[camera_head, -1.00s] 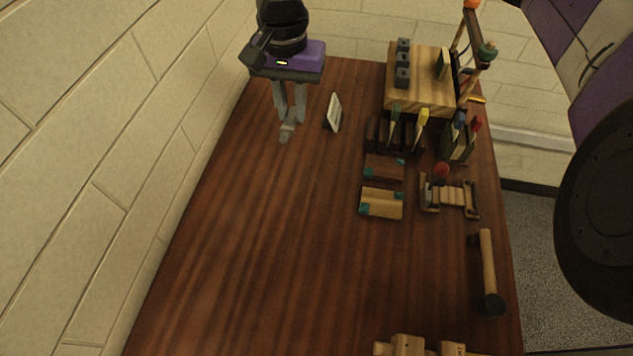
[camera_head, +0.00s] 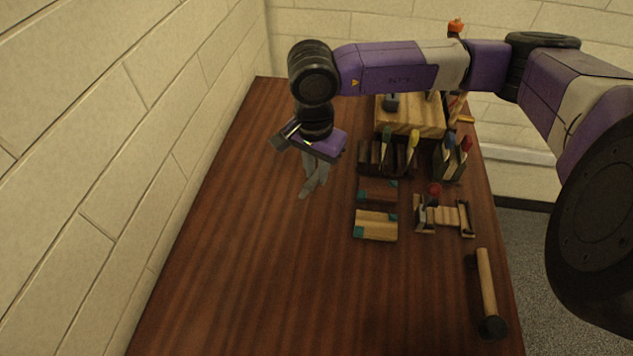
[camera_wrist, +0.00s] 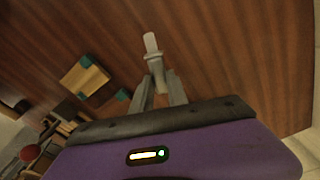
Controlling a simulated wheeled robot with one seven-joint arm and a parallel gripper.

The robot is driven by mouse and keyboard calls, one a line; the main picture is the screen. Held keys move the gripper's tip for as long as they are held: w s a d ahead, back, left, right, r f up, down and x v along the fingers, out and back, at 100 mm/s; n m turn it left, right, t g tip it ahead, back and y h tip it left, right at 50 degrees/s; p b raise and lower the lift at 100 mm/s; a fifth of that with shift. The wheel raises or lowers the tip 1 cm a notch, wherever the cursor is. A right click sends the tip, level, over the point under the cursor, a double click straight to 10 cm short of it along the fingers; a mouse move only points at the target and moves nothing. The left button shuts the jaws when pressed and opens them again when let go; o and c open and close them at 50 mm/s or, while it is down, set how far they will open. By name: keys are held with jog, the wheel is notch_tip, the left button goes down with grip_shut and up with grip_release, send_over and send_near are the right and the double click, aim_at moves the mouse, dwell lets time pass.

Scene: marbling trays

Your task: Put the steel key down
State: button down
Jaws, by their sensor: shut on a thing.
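The steel key (camera_wrist: 150,43) is held in my gripper (camera_wrist: 161,88), pointing out beyond the fingertips in the wrist view. In the head view my gripper (camera_head: 313,172) points down over the left part of the wooden table (camera_head: 250,260), and the key (camera_head: 304,192) shows as a small grey piece at its fingertips. My gripper is shut on the key. I cannot tell whether the key touches the tabletop.
Two blocks with teal corners, one dark (camera_head: 376,193) and one light (camera_head: 375,226), lie to the right. Behind them stand a dark tool rack (camera_head: 370,157) and a wooden stand (camera_head: 405,118). A mallet (camera_head: 486,285) lies near the right edge. The front left tabletop is clear.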

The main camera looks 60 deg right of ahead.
aim_at(316, 194)
jog(key=shift+f, duration=2.75)
jog(key=shift+f, duration=0.2)
jog(key=c, duration=1.3)
grip_release()
jog(key=shift+r, duration=0.1)
jog(key=r, duration=1.2)
jog(key=shift+a+r+b, duration=0.1)
jog(key=shift+a+b, duration=0.25)
jog(key=shift+b, duration=0.05)
